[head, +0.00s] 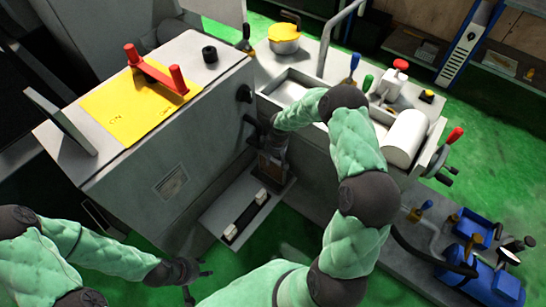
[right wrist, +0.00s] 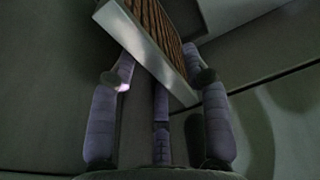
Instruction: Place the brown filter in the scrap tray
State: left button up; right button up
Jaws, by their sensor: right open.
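The brown filter (right wrist: 160,38) has brown pleats in a light metal frame. In the right wrist view it lies tilted at the fingertips of my right gripper (right wrist: 163,75), which is open, with fingers on both sides of the frame. I cannot tell whether they touch it. My left gripper (head: 203,284) is open and empty at the bottom. A shallow grey metal tray (head: 263,93) lies behind my right forearm; I cannot tell if it is the scrap tray.
A grey housing (head: 205,150) with a yellow plate (head: 125,110) and red handle (head: 155,75) stands left of my right gripper. A low platform (head: 213,213) with a dark slot lies below.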

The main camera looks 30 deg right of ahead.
notch_tip(320, 180, up, 12)
jog(key=s+p, duration=0.2)
jog(key=p, duration=0.3)
jog(key=s+a+f+m+y, duration=0.1)
jog(key=s+a+f, duration=0.35)
jog(key=a, duration=0.25)
jog(key=s+a+f+m+y, duration=0.2)
jog(key=s+a+f, duration=0.25)
jog(key=a, duration=0.35)
jog(key=s+a+f+m, duration=0.1)
jog(key=s+a+m, duration=0.1)
jog(key=s+a, duration=0.2)
jog(key=s+a+f+m+g, duration=0.1)
jog(key=s+a, duration=0.3)
jog(key=s, duration=0.5)
jog(key=shift+s+f+m, duration=0.3)
jog(key=shift+f+m, duration=0.1)
jog(key=shift+f, duration=0.25)
